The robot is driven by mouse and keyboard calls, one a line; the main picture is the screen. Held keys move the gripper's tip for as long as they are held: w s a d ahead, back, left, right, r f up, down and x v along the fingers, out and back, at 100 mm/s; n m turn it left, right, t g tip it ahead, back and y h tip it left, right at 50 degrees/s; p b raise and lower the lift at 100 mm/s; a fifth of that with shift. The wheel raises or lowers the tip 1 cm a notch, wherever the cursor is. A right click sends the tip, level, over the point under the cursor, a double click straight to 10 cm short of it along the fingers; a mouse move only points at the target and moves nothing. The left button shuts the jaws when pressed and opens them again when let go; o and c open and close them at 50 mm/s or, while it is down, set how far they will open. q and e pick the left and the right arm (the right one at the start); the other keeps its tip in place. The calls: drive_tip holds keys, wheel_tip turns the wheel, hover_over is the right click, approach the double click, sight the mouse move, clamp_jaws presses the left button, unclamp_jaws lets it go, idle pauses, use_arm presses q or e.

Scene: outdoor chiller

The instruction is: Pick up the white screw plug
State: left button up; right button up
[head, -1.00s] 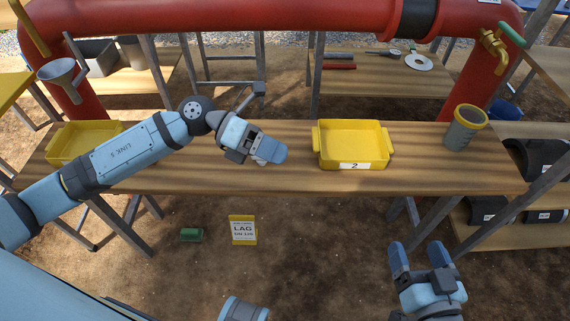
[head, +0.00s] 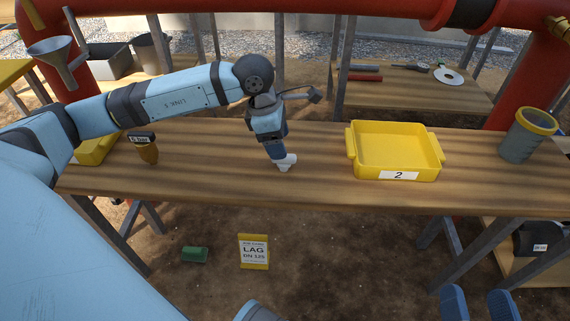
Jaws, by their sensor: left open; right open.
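The white screw plug (head: 287,163) stands on the wooden bench in the head view, left of the yellow tray marked 2. My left gripper (head: 277,156) points down at it from above, with its fingertips at the plug; the fingers hide part of it. The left gripper is open, and I cannot tell whether a finger touches the plug. My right gripper (head: 481,304) is open and empty at the lower right edge, in front of the bench, with only its fingertips in view.
The yellow tray (head: 440,165) is empty. A grey cup with a yellow rim (head: 519,148) stands at the bench's right. A brown-handled tool with a label (head: 148,152) and another yellow tray (head: 95,150) are at the left. The bench (head: 215,180) is clear between.

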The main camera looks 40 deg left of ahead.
sight(286, 160)
use_arm(q)
drive_tip(key=shift+x, duration=0.95)
drive_tip(key=b+x, duration=0.3)
drive_tip(key=x, duration=0.2)
drive_tip(key=shift+a+f, duration=0.1)
drive_tip(key=shift+f, duration=0.05)
drive_tip(key=c, duration=1)
drive_tip(key=shift+c, duration=0.2)
use_arm(e)
wheel_tip(286, 160, down, 5)
drive_tip(key=shift+a+r+n+g, duration=0.2)
drive_tip(key=shift+n+g, duration=0.1)
drive_tip(key=shift+g, duration=0.7)
use_arm(q)
wheel_tip(286, 160, up, 20)
drive_tip(key=p, duration=0.6)
drive_tip(key=shift+p, duration=0.3)
use_arm(e)
wheel_tip(286, 160, up, 9)
drive_tip(key=m+t, duration=0.1)
drive_tip(key=t, duration=0.3)
drive_tip(key=shift+s+d+r, duration=0.15)
drive_tip(key=shift+s+d, duration=0.05)
drive_tip(key=shift+d, duration=0.2)
